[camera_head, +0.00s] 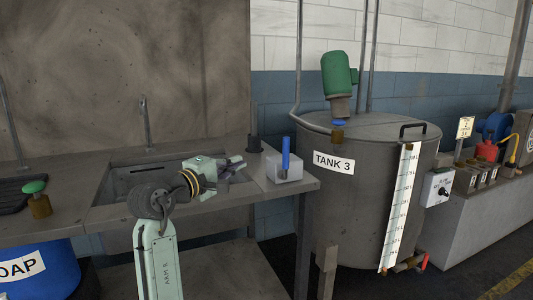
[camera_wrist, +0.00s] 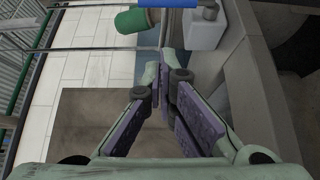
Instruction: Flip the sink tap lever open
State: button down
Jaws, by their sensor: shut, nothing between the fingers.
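A thin grey sink tap (camera_head: 145,122) stands behind the sunken sink basin (camera_head: 125,172) in the head view; no lever can be made out on its spout. A blue upright lever (camera_head: 285,155) stands on a pale block (camera_head: 283,174) at the counter's right end. In the wrist view the blue lever (camera_wrist: 168,3) and the pale block (camera_wrist: 205,32) show at the top, beyond the fingertips. My gripper (camera_head: 240,161) is shut and empty, over the right side of the sink, left of the block and apart from it. Its fingers (camera_wrist: 165,75) close together in the wrist view.
A dark cup-like fitting (camera_head: 254,145) stands on the counter behind my gripper. Tank 3 (camera_head: 350,200), with a green motor (camera_head: 338,73) above, stands right of the counter. A green-topped brass valve (camera_head: 37,198) is at the left, above a blue soap drum (camera_head: 50,275).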

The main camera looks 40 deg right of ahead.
aim_at(285, 157)
jog(key=s+d+p+x, duration=0.1)
jog(key=s+p+x, duration=0.1)
jog(key=x, duration=1.1)
jog(key=shift+s+p, duration=0.4)
jog(key=shift+p, duration=0.2)
jog(key=shift+r+p, duration=0.2)
jog(key=shift+p, duration=0.2)
jog(key=shift+d+y, duration=0.15)
jog(key=shift+y, duration=0.15)
